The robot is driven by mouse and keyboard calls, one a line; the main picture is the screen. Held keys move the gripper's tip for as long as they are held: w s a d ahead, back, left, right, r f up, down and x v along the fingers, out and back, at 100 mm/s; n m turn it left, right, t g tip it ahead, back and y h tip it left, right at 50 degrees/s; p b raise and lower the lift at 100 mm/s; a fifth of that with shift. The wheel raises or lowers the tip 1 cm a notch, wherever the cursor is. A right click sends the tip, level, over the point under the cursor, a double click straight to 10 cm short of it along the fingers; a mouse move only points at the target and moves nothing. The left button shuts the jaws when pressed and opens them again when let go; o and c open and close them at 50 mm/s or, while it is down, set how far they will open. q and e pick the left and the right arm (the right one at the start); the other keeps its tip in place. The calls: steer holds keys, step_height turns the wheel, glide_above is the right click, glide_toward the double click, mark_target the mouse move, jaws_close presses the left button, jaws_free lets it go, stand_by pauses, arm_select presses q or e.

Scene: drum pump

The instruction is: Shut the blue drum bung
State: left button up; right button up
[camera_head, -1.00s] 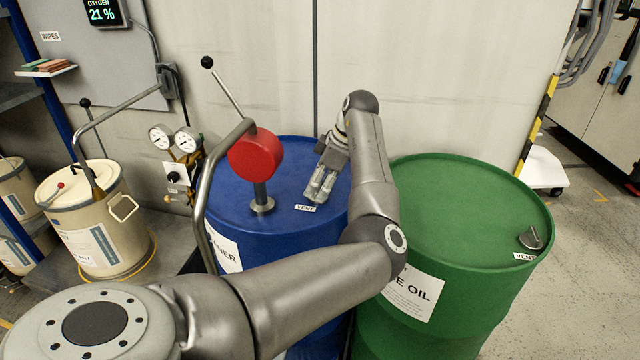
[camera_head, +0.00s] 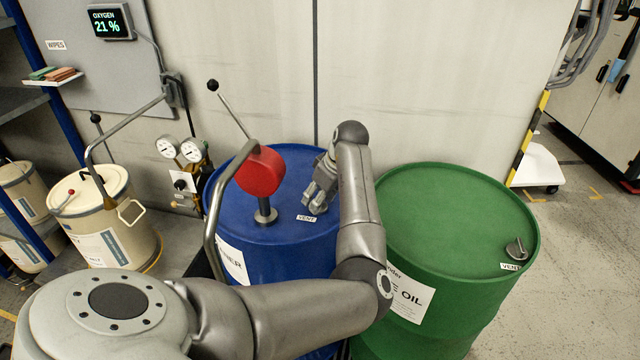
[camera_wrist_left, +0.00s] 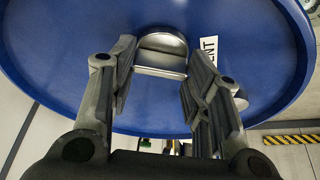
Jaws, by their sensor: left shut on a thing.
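The blue drum (camera_head: 285,250) stands in the middle of the head view, with a white VENT label (camera_head: 306,218) on its lid. My left gripper (camera_head: 313,202) reaches down to the lid beside that label. In the left wrist view the bung (camera_wrist_left: 162,52), a round metal cap with a raised grip, sits on the blue lid. In the head view the fingers hide the bung. My right gripper is in neither view.
A red-bodied pump (camera_head: 260,172) with a bent grey pipe and a lever stands on the blue drum, left of my gripper. A green drum (camera_head: 455,215) with its own vent cap (camera_head: 515,249) stands close at the right. Cream drums (camera_head: 100,215) stand at the left.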

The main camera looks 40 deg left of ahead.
arm_select(q)
steer(key=m+t+p, duration=0.1)
steer(key=m+p, duration=0.2)
steer(key=p, duration=0.1)
steer(key=m+t+p, duration=0.1)
steer(key=m+p, duration=0.2)
steer(key=p, duration=0.1)
steer(key=m+t+h+p, duration=0.1)
steer(key=m+p, duration=0.2)
steer(key=p, duration=0.1)
steer(key=shift+s+a+r, duration=0.1)
steer(key=shift+s+r, duration=0.15)
steer(key=shift+f+m+t+h+p, duration=0.1)
steer(key=shift+m+t+h+p, duration=0.3)
steer(key=shift+m+p, duration=0.6)
steer(key=shift+f+m+p, duration=0.1)
steer(key=shift+m+p, duration=0.4)
steer(key=shift+m, duration=0.2)
steer(key=shift+f+h, duration=0.1)
steer(key=shift+h, duration=0.2)
steer(key=o, duration=1)
steer(key=v, duration=1.2)
steer(key=shift+s, duration=0.15)
steer(key=shift+f, duration=0.1)
